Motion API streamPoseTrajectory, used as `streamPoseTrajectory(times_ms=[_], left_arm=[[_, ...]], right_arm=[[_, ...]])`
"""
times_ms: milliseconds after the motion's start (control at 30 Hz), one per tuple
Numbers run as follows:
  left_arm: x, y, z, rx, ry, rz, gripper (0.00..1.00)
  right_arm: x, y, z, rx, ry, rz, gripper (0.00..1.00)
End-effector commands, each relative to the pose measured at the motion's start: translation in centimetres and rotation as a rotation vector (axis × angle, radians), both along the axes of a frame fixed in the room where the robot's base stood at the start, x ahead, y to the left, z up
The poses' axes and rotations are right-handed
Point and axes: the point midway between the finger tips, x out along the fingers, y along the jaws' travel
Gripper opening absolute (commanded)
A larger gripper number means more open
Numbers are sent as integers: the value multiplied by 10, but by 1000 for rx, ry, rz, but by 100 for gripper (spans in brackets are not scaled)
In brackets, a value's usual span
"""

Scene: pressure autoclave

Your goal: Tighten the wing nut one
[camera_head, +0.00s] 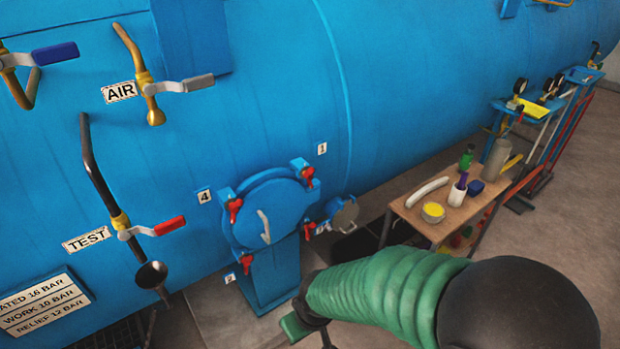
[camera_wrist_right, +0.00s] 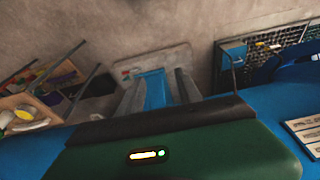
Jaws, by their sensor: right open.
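The round blue hatch cover (camera_head: 268,212) is on the side of the blue vessel, with red wing nuts around its rim. Wing nut one (camera_head: 307,174) is the red one at the cover's upper right, beside the label 1 (camera_head: 322,148). My right gripper (camera_head: 304,326) is at the bottom of the head view, below and apart from the cover; it is open and nothing shows in it. The right wrist view shows its green housing, but no wing nut. My left gripper is not in view.
Other red wing nuts sit at the upper left (camera_head: 234,208), lower left (camera_head: 248,265) and lower right (camera_head: 309,230). A blue pedestal (camera_head: 270,285) stands under the cover. A wooden table (camera_head: 458,217) with bottles and a yellow bowl is at the right. Valve handles project at left.

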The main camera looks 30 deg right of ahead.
Motion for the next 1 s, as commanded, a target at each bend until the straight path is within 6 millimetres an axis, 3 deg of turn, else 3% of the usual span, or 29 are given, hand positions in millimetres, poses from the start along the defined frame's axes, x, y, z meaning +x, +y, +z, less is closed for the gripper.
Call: streamPoseTrajectory(times_ms=[167, 267, 367, 433, 533, 633, 700, 800, 900, 1000], left_arm=[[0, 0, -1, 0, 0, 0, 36], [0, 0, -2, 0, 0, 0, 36], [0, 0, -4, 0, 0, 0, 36], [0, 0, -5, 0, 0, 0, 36], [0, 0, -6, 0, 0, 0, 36], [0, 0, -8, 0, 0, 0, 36], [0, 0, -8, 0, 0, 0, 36], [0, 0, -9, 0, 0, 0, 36], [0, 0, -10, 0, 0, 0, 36], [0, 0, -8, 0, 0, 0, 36]], right_arm=[[11, -8, -5, -16, -31, 26, 42], [47, -43, -20, -105, -135, 128, 42], [92, -111, -34, -338, -274, 316, 42], [117, -166, -34, -577, -343, 488, 42], [139, -234, -14, -978, -371, 780, 42], [152, -274, 22, -1414, -323, 1119, 42], [158, -280, 51, -1715, -264, 1368, 42], [162, -264, 82, -2073, -184, 1669, 42], [162, -242, 99, -2311, -139, 1854, 42], [162, -230, 106, -2411, -125, 1927, 42]])
